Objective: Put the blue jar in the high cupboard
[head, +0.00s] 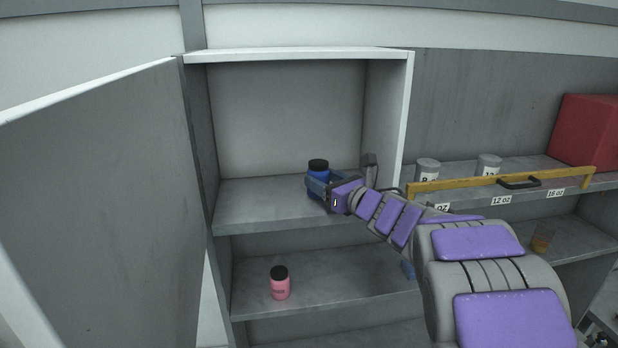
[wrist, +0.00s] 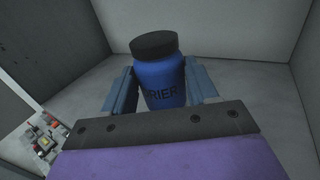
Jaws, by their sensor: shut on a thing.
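The blue jar (head: 318,171) has a black lid and stands upright inside the upper compartment of the high cupboard (head: 300,55). In the wrist view the jar (wrist: 163,78) shows part of a dark printed label. My gripper (head: 322,186) reaches in from the right and is shut on the jar, with one finger on each side of it, as the wrist view (wrist: 160,90) also shows. Whether the jar's base touches the shelf (head: 250,205) is hidden by the gripper. The cupboard door (head: 100,190) stands open at the left.
A pink jar (head: 280,285) with a black lid stands on the lower shelf. At the right, a shelf holds white containers (head: 428,172) behind a yellow rail (head: 500,181), and a red box (head: 585,135). The upper compartment is otherwise clear. Its right wall stands close to my arm.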

